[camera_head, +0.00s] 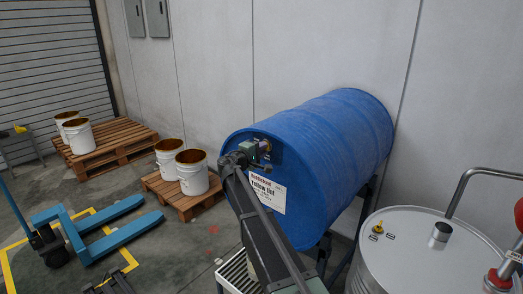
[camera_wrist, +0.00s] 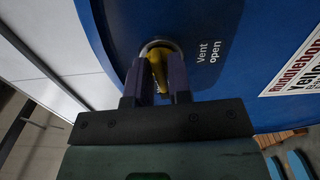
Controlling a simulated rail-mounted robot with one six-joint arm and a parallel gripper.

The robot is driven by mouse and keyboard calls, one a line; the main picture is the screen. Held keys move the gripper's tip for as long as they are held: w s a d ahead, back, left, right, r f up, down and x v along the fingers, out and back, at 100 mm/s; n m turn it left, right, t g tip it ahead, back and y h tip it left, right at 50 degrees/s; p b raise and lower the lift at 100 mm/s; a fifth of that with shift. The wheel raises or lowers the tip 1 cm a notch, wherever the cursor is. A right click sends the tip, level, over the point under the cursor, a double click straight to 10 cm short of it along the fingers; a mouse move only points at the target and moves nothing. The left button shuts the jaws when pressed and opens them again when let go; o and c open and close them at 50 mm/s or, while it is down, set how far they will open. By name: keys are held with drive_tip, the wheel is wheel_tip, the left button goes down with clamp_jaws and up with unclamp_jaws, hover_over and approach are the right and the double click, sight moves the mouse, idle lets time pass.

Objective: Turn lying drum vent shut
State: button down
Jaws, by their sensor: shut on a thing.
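A blue drum (camera_head: 335,145) lies on its side on a dark stand, its end face towards the left. A white label (camera_head: 267,193) is on that face. In the wrist view the drum face (camera_wrist: 225,85) fills much of the picture, with the words "Vent open" (camera_wrist: 207,52) beside the vent. The yellow vent handle (camera_wrist: 158,68) sits in a round fitting. My gripper (camera_wrist: 161,84) is shut on this handle, one finger on each side. In the head view my gripper (camera_head: 262,146) is at the upper part of the drum face, and my arm hides some of the face.
A grey steel drum (camera_head: 405,255) with a curved pipe (camera_head: 470,180) stands at the right front. Pallets with white buckets (camera_head: 192,176) and a blue pallet truck (camera_head: 105,226) are at the left. A wall (camera_head: 300,50) is close behind the blue drum.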

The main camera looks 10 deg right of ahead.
drive_tip(key=shift+m, duration=0.5)
drive_tip(key=c, duration=1.2)
unclamp_jaws()
drive_tip(key=v, duration=1)
drive_tip(key=shift+s+a, duration=0.2)
drive_tip(key=shift+a, duration=0.15)
